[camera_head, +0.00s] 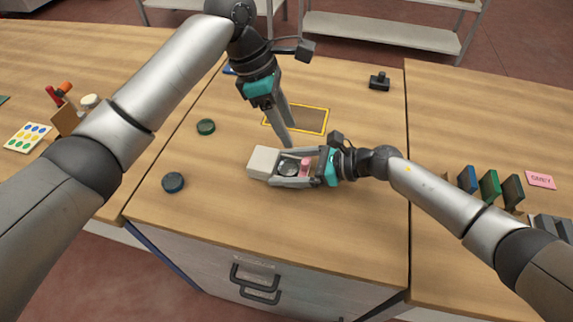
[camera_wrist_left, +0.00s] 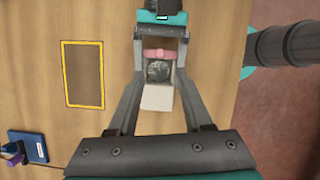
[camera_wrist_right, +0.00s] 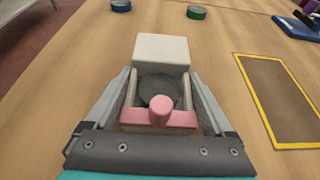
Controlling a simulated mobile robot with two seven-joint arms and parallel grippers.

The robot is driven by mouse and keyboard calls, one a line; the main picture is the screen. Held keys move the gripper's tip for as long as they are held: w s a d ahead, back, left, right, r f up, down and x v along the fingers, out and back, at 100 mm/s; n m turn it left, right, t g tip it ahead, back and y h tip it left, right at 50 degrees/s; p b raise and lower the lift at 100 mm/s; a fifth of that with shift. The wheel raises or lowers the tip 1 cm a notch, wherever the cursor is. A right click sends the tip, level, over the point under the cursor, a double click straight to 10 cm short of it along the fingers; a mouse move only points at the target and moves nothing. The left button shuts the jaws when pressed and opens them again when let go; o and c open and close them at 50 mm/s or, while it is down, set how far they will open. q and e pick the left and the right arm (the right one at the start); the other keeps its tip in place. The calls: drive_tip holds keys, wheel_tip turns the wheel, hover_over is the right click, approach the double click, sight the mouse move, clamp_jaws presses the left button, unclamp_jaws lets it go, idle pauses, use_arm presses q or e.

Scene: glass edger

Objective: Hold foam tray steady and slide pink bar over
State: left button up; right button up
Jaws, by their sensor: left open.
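The foam tray (camera_head: 262,162) is a pale block with an open end, lying on the table in the head view; it also shows in the right wrist view (camera_wrist_right: 161,50). A dark round disc (camera_wrist_right: 157,89) sits in its opening. The pink bar (camera_wrist_right: 158,118), with a round knob, lies across the tray on the side nearer my right gripper; it shows in the left wrist view (camera_wrist_left: 160,54). My right gripper (camera_wrist_right: 161,76) has its fingers along both sides of the tray and appears shut on it. My left gripper (camera_head: 288,135) is open, empty, above the tray's far side.
A yellow-edged brown rectangle (camera_head: 312,119) lies behind the tray. A green disc (camera_head: 206,127) and a dark blue disc (camera_head: 172,182) lie to the left. A small black object (camera_head: 379,81) stands at the back. Upright coloured pieces (camera_head: 489,185) stand at right. Table front is clear.

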drive_tip(key=c, duration=0.6)
use_arm(q)
drive_tip(key=shift+c, duration=0.5)
use_arm(e)
drive_tip(key=shift+c, duration=0.2)
use_arm(q)
drive_tip(key=shift+m, duration=0.4)
drive_tip(key=c, duration=0.3)
drive_tip(key=shift+d+m, duration=0.15)
drive_tip(key=shift+m, duration=1.05)
drive_tip(key=c, duration=0.3)
drive_tip(key=shift+s+m, duration=0.1)
drive_tip(key=shift+m, duration=0.7)
clamp_jaws()
drive_tip(key=m, duration=0.9)
drive_tip(key=d+m, duration=0.1)
drive_tip(key=m, duration=0.9)
drive_tip(key=d+m, duration=0.1)
drive_tip(key=m, duration=0.8)
drive_tip(key=shift+s+m+t, duration=0.4)
